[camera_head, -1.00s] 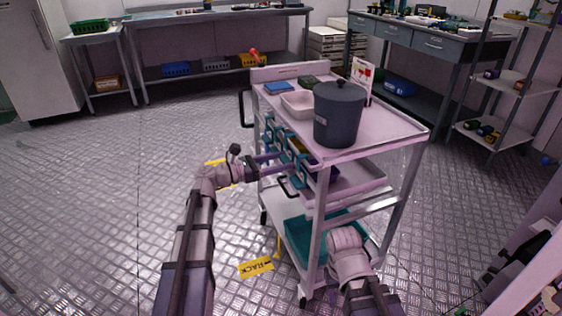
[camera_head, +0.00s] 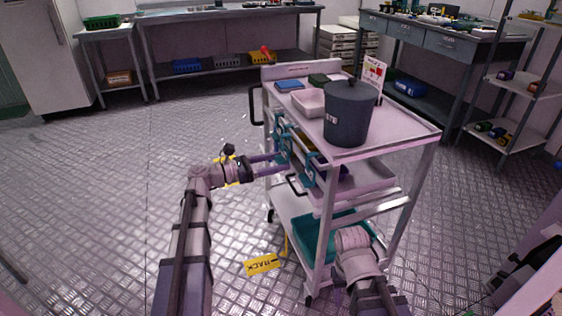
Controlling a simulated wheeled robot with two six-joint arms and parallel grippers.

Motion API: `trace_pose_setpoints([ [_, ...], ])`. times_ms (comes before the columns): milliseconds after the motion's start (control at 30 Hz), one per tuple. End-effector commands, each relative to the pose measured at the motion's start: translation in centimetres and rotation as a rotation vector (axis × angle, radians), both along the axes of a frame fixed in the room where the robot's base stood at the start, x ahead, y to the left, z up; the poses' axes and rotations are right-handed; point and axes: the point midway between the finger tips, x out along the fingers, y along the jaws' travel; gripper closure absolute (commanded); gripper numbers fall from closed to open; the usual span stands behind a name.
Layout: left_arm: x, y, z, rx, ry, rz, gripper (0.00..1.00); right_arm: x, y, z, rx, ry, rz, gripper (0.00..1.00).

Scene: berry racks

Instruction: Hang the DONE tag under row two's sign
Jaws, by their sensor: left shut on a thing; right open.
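My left gripper (camera_head: 272,164) reaches from the left to the near left side of the cart, beside its teal-framed holders (camera_head: 290,148). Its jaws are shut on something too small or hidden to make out. My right gripper (camera_head: 353,240) is low at the front of the cart, over the teal bin on the bottom shelf. Its fingers are mostly hidden by its own wrist; it is open. I cannot make out the DONE tag or row two's sign.
The cart (camera_head: 402,138) carries a dark lidded pot (camera_head: 349,113), a pale tray (camera_head: 308,103) and a sign card (camera_head: 372,76). A workbench (camera_head: 230,14) and a shelf rack (camera_head: 520,85) stand behind. The floor at left is clear.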

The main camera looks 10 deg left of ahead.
Motion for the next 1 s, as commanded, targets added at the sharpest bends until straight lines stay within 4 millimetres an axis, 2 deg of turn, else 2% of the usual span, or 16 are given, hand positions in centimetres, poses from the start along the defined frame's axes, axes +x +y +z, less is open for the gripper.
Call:
trace_pose_setpoints([
  [500,-1.4,2.0,0.0,0.0,0.0,0.001,0.84,0.0,0.0,0.0,0.0,0.0,0.0,0.5],
  [1000,-1.5,2.3,0.1,0.0,0.0,0.0,0.84,0.0,0.0,0.1,0.0,0.0,0.0,0.5],
])
